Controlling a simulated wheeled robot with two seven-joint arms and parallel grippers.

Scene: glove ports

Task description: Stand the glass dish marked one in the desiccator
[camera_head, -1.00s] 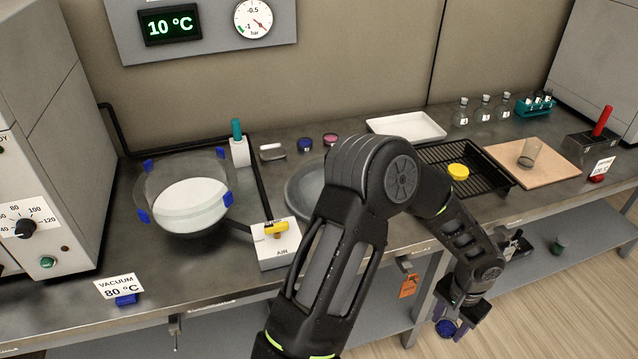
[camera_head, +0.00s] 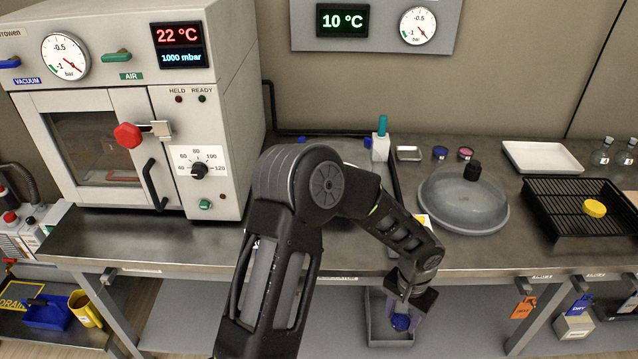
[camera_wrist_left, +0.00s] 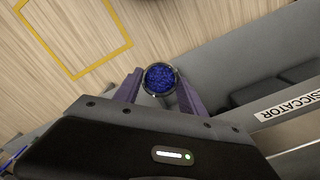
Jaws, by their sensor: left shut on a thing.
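My left gripper (camera_head: 408,308) is shut on a small round dish with a dark rim and speckled blue inside (camera_head: 401,322). The dish also shows between the fingers in the left wrist view (camera_wrist_left: 160,79). No number is readable on it. It is held in front of the bench, below the top's front edge. The desiccator bowl is mostly hidden behind my left arm; a blue clip (camera_head: 301,140) shows past it. A grey domed lid with a black knob (camera_head: 463,205) lies on the bench right of the arm. My right gripper is not in view.
A vacuum oven (camera_head: 130,110) with its door shut stands at the left. Two small round pots, blue (camera_head: 440,153) and pink (camera_head: 465,154), a white tray (camera_head: 541,157) and a black rack (camera_head: 560,215) are to the right. A grey bin (camera_head: 390,335) stands below the bench.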

